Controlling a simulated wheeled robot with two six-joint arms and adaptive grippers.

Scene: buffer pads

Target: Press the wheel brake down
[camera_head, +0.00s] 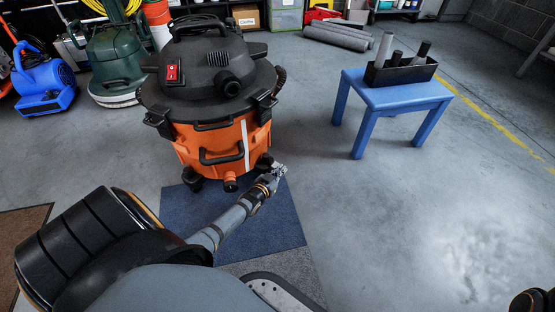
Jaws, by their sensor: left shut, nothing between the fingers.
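An orange and black shop vacuum (210,95) stands upright on caster wheels. Its front right caster (264,161) shows low beside the orange drum, and another caster (195,183) shows at the front left. My left arm reaches in from the lower left. My left gripper (281,170) is shut and empty, low down just right of and in front of the right caster. I cannot tell if it touches the caster. The brake lever is too small to make out and may be partly hidden by the gripper. My right gripper is out of view.
Blue and grey mats (283,222) lie under and before the vacuum. A blue stool (397,93) holding a black tray with tubes stands to the right. A blue blower (44,82) and a green machine (115,60) stand at the left.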

